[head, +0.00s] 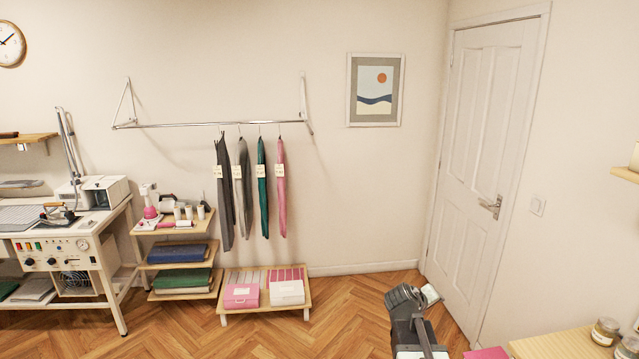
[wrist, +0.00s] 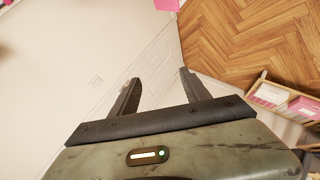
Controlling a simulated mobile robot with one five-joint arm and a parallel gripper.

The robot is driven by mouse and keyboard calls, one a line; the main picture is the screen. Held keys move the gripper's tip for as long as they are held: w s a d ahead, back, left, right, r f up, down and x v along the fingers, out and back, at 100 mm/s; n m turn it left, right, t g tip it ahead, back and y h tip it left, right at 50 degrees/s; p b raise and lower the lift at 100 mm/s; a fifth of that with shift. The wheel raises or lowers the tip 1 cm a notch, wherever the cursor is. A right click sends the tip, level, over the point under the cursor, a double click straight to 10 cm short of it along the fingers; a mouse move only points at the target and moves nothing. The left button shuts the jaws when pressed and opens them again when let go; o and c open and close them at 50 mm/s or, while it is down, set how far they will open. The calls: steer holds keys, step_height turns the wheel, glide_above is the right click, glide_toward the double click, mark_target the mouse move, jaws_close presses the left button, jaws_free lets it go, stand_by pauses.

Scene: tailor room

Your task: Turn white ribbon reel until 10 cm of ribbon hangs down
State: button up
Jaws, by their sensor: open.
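No white ribbon reel and no hanging ribbon can be made out in either view. My gripper (wrist: 159,76) is open in the wrist view, with its two dark fingers apart and nothing between them. Beyond the fingers are pale wall or door surfaces and the wooden floor. In the head view, my arm rises at the bottom, right of centre, in front of the floor and the white door; its fingertips are hard to make out there.
A wooden table (head: 560,346) with jars (head: 605,331) is at bottom right. A low bench (head: 262,306) with boxes, a shelf unit (head: 180,266) and an ironing station (head: 60,235) stand left. Garments hang from a rail (head: 205,124). Floor (head: 350,310) between is clear.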

steer(key=s+a+f+m+g+y, duration=0.1)
steer(key=s+a+f+g+y, duration=0.2)
steer(key=s+a, duration=0.5)
steer(key=s+a+f+m+g+y, duration=0.1)
steer(key=s+a+f+g+y, duration=0.3)
steer(key=a, duration=0.9)
steer(key=s+f, duration=0.3)
steer(key=s, duration=0.2)
steer(key=shift+s+f+y, duration=0.3)
steer(key=shift+y, duration=0.1)
steer(key=shift+a, duration=0.1)
steer(key=c, duration=0.3)
steer(key=shift+c, duration=0.5)
